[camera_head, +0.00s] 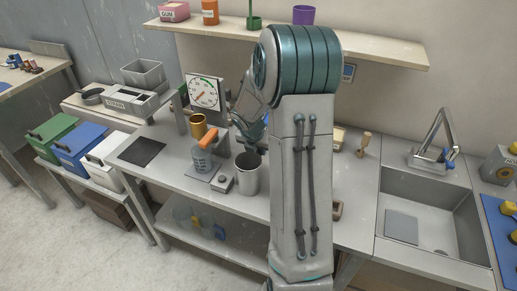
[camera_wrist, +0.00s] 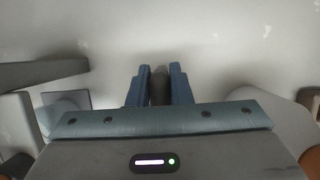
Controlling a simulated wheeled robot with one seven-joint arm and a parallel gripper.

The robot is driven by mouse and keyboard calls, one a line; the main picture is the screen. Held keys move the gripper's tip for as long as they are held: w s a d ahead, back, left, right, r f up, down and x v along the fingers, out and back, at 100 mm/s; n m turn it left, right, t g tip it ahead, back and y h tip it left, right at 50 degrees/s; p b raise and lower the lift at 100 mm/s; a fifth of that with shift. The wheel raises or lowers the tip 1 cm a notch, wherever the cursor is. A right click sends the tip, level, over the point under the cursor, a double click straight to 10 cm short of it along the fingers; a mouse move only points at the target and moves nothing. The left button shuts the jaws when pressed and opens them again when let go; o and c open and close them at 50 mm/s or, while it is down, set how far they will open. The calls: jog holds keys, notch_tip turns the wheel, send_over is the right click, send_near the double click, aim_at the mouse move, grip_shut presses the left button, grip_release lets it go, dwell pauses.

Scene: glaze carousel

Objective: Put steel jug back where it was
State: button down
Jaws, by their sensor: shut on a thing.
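The steel jug (camera_head: 248,174) is a plain grey metal cylinder, upright, near the front edge of the grey bench, just left of my arm's column. My gripper (camera_wrist: 155,76) has its two blue fingers closed on a narrow dark grey piece (camera_wrist: 159,88), seen in the wrist view. In the head view my wrist comes down just behind the jug, and the fingertips are hidden. The piece fits the jug's handle, but the jug's body is not clear in the wrist view. I cannot tell whether the jug's base touches the bench.
A clear bottle with an orange top (camera_head: 203,150), a small grey box (camera_head: 222,183) and a brass cup (camera_head: 198,126) stand left of the jug. A dial gauge (camera_head: 205,92) stands behind. A dark mat (camera_head: 141,152) lies bare at the bench's left. A sink (camera_head: 430,215) is right.

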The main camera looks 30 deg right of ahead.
jog(key=c, duration=1.3)
grip_release()
jog(key=shift+f, duration=0.1)
jog(key=shift+r, duration=0.35)
jog(key=p+v, duration=0.1)
jog(key=v, duration=0.9)
jog(key=shift+s+a+r+p, duration=0.1)
jog(key=shift+r+p, duration=0.15)
jog(key=shift+p, duration=0.15)
jog(key=shift+s+a+r, duration=0.2)
jog(key=shift+a+r, duration=0.1)
jog(key=shift+r, duration=0.25)
jog(key=shift+s+a+r+m+y, duration=0.75)
jog(key=shift+s+a+m, duration=2)
jog(key=shift+s+m, duration=1.15)
jog(key=shift+s+a+r+m+y, duration=0.45)
jog(key=shift+s+a+r+m, duration=0.55)
jog(key=shift+s+a+m, duration=2.8)
jog(key=shift+s+a+r+m+y, duration=0.75)
jog(key=shift+s+a+m, duration=1.55)
jog(key=shift+m, duration=2.8)
